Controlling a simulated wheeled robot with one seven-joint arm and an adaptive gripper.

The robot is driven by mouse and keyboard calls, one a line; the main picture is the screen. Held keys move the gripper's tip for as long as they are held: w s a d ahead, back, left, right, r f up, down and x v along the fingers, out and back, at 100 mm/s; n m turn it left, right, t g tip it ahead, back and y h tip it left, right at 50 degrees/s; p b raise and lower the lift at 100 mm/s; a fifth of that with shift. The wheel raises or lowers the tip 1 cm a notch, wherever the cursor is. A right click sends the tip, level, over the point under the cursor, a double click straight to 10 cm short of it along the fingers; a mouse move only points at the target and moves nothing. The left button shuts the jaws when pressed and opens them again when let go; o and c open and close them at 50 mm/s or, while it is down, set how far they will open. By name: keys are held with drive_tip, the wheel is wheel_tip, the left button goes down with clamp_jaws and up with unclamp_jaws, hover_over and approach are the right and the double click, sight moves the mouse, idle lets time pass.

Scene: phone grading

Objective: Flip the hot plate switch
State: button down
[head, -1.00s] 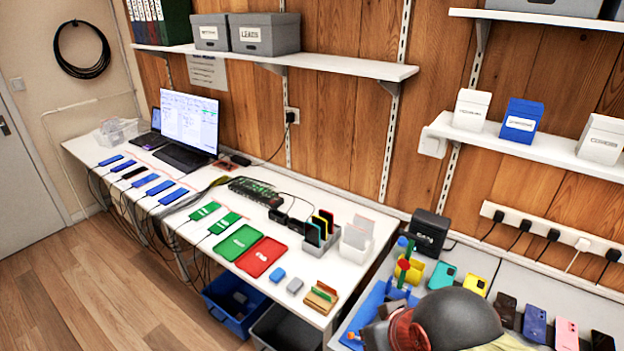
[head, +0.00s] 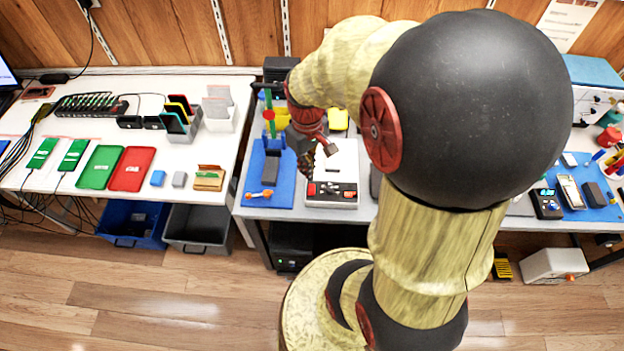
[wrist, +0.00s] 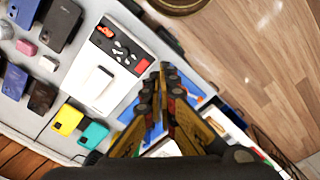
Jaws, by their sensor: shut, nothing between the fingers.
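The hot plate (head: 340,165) is a white box on the bench with a black and red control panel along its front edge. In the wrist view the hot plate (wrist: 88,88) has a pale rectangular slab on top, and its panel shows several small knobs or buttons and a red part (wrist: 143,66) at one end. Which of these is the switch is too small to tell. My gripper (wrist: 166,72) is shut and empty, its fingertips beside the red end of the panel; contact is not clear. In the head view my gripper (head: 318,158) hangs over the hot plate's left side.
A blue mat (head: 284,190) with tools lies left of the hot plate. Several phones lie near it, including a yellow phone (wrist: 66,119) and a teal phone (wrist: 94,134). The left table (head: 60,185) holds green and red trays. My arm hides the bench's middle right.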

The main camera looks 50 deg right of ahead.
sight(312, 187)
drive_tip(key=w+d+f+n, duration=0.4)
drive_tip(key=d+n, duration=0.2)
drive_tip(key=n, duration=0.3)
drive_tip(key=shift+w+f, duration=0.25)
drive_tip(key=shift+f, duration=0.05)
drive_tip(key=shift+f, duration=0.1)
wheel_tip(312, 187, down, 14)
drive_tip(key=b, duration=0.4)
drive_tip(key=shift+r, duration=0.25)
drive_tip(key=shift+f, duration=0.15)
